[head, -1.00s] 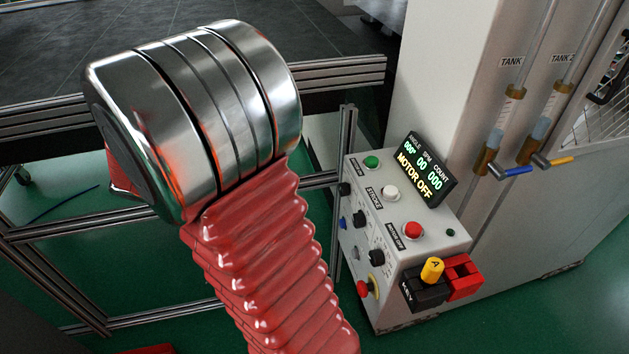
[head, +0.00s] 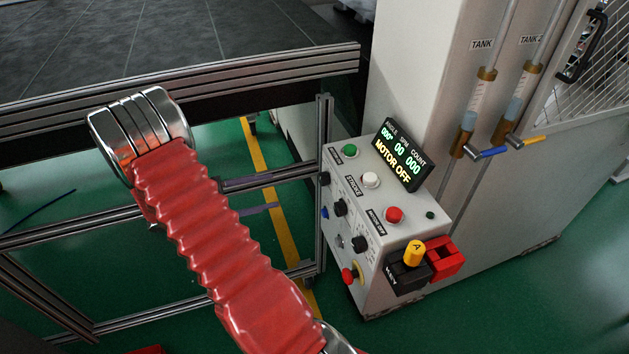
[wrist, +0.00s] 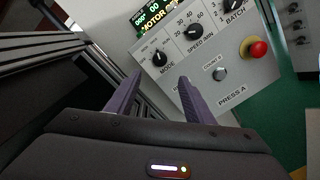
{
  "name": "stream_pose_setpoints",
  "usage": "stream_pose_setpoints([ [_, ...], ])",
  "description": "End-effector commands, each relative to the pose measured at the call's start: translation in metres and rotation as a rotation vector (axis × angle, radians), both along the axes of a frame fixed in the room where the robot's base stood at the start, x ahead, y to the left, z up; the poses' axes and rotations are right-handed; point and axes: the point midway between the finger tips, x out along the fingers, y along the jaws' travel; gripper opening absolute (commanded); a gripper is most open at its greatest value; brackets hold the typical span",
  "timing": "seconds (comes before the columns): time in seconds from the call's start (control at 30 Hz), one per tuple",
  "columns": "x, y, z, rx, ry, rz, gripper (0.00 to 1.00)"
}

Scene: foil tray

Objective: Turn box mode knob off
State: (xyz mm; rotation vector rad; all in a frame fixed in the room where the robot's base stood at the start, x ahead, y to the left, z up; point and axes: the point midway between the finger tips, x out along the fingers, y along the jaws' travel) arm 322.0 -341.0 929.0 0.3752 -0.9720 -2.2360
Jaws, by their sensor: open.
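The mode knob (wrist: 158,58) is a small black dial above its MODE label in the wrist view. I cannot make out its setting. It also shows in the head view as a black knob (head: 325,179) at the left of the control box (head: 375,205). My gripper (wrist: 159,78) is open, with its two purple fingers apart and nothing between them. In the wrist view the knob shows beyond the gap between the fingertips. In the head view my gripper (head: 276,192) is left of the box, apart from the knob. The display (head: 403,155) reads MOTOR OFF.
Near the mode knob are the speed knob (wrist: 194,32), batch knob (wrist: 228,6), a grey button (wrist: 219,74) and a red emergency button (wrist: 258,49). A metal frame post (head: 323,180) stands close along the box's left side. Green floor lies around it.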

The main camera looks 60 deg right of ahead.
Motion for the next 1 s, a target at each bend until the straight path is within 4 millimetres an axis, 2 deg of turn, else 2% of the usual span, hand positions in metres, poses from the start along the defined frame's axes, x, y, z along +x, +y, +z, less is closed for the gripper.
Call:
stream_pose_setpoints([
  [0.47, -0.005, -0.005, 0.000, 0.000, 0.001, -0.001, 0.48],
  [1.0, -0.061, -0.055, 0.000, 0.001, 0.000, -0.002, 0.48],
])
